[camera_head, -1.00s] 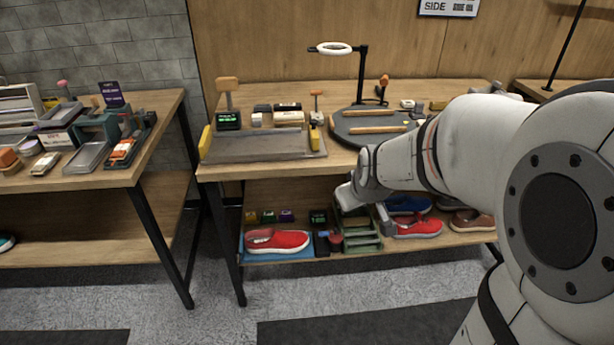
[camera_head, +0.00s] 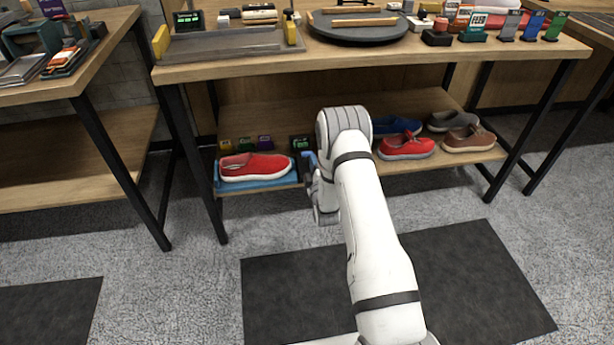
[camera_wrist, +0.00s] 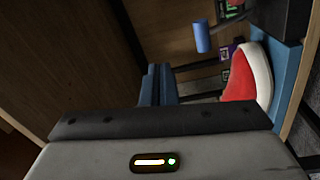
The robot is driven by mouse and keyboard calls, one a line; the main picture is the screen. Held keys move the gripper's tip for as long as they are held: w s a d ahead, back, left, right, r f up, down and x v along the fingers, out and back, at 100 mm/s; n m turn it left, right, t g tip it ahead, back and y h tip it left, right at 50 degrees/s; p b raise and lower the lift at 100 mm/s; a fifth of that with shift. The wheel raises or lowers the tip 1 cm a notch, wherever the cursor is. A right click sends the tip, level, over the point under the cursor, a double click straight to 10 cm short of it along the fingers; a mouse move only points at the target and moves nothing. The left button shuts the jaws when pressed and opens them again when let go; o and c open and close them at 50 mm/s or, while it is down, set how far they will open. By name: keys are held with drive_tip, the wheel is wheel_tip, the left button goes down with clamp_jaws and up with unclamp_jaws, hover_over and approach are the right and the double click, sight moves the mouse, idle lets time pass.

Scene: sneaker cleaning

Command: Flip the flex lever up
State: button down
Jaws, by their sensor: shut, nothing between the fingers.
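A blue cylindrical handle on a dark rod, which looks like the flex lever (camera_wrist: 202,36), shows at the upper middle of the wrist view, near the red shoe (camera_wrist: 240,78). My gripper (camera_wrist: 158,84) has its two blue fingers together, with nothing between them. It is left of and below the handle in that picture, apart from it. In the head view the red shoe (camera_head: 255,165) lies on a blue tray (camera_head: 262,183) on the lower shelf. My wrist is right of it, and my arm hides part of the shelf there.
The lower shelf (camera_head: 270,118) also holds small dark boxes (camera_head: 245,143) behind the shoe. More shoes (camera_head: 407,146) stand to the right. The tabletop edge (camera_head: 400,63) runs above the shelf. The floor in front has a dark mat (camera_head: 450,270).

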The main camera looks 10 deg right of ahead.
drive_tip(key=s+f+n+t+b, duration=0.2)
drive_tip(key=s+f, duration=0.4)
drive_tip(key=f, duration=0.6)
drive_tip(key=shift+s+n+t+b, duration=0.2)
drive_tip(key=shift+n+t+b, duration=0.2)
drive_tip(key=shift+t+b, duration=0.15)
drive_tip(key=shift+w, duration=0.15)
drive_tip(key=b+x, duration=0.4)
drive_tip(key=x, duration=0.9)
drive_tip(key=shift+w+b, duration=0.35)
drive_tip(key=shift+b, duration=0.05)
